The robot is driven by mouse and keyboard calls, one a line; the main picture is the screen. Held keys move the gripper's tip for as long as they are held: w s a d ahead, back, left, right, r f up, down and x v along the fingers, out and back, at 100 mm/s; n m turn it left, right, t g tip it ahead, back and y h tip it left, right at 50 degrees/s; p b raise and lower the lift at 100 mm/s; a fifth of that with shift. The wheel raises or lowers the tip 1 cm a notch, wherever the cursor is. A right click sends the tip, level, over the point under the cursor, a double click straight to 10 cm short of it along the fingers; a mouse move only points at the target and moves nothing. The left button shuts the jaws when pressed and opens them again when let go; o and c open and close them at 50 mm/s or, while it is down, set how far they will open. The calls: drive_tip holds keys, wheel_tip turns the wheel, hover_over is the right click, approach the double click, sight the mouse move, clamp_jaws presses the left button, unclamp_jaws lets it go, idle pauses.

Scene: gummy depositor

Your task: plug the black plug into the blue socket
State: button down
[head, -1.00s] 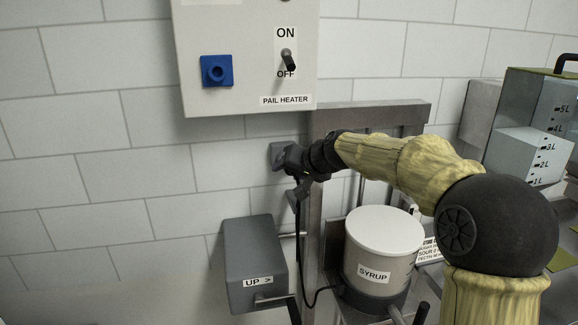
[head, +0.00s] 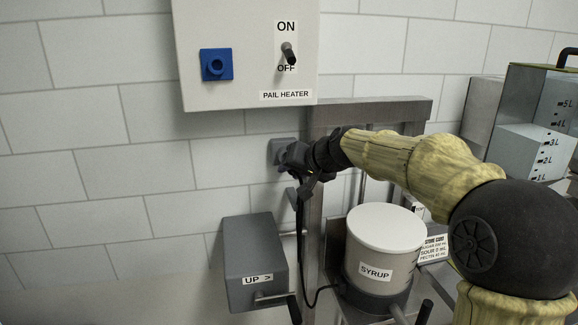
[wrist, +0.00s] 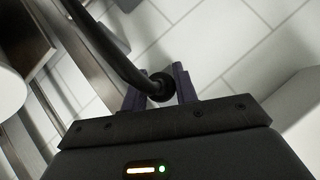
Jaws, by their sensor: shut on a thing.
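The blue socket (head: 216,65), a square block with a round opening, is on the pale control panel at upper left in the head view. My gripper (head: 289,160) is below and right of it, close to a grey square wall fitting (head: 282,150). In the wrist view my gripper (wrist: 160,90) is shut on the black plug (wrist: 160,86), whose round back end shows between the two fingers. A black cable (wrist: 105,50) runs from the plug. The plug's front is hidden, so I cannot tell whether it touches the grey fitting.
The panel (head: 240,20) also carries an ON/OFF switch (head: 288,52). A syrup pail (head: 380,255) stands below my arm. A grey box marked UP (head: 254,262) is at lower left. The wall between gripper and panel looks clear.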

drive_tip(key=shift+s+d+b, duration=0.15)
drive_tip(key=shift+s+b, duration=0.35)
drive_tip(key=shift+s, duration=0.1)
drive_tip(key=shift+s, duration=0.1)
drive_tip(key=s+b, duration=0.2)
drive_tip(key=s+d+b, duration=0.1)
drive_tip(key=s+b, duration=0.1)
drive_tip(key=shift+s+d, duration=0.2)
drive_tip(key=shift+s, duration=0.1)
drive_tip(key=c, duration=1.8)
unclamp_jaws()
clamp_jaws()
